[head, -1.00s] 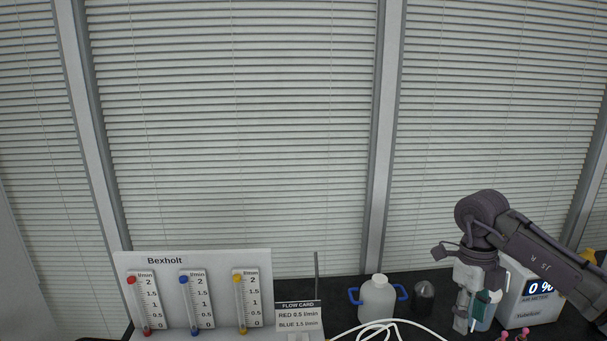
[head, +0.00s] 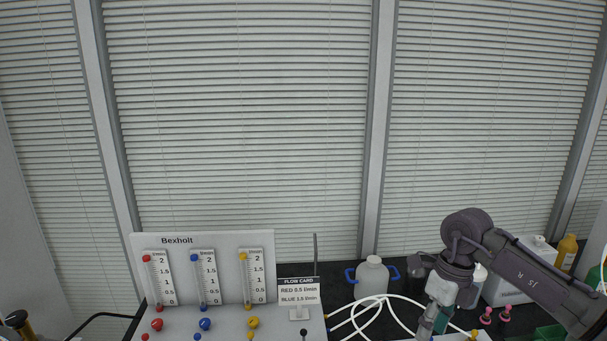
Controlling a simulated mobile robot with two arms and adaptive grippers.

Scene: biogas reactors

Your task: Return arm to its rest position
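My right arm comes in from the right, and its gripper (head: 430,328) points down at the bottom edge of the head view. The fingertips are cut off or hidden, so I cannot tell whether they are open or holding anything. A teal part (head: 441,322) shows beside the gripper. My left gripper is not in view.
A white Bexholt panel (head: 215,285) with red, blue and yellow flow meters and knobs stands left. A flow card (head: 299,292), a white blue-handled bottle (head: 371,278) and white tubing (head: 400,299) are between it and my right arm. Containers (head: 535,250) stand behind the arm.

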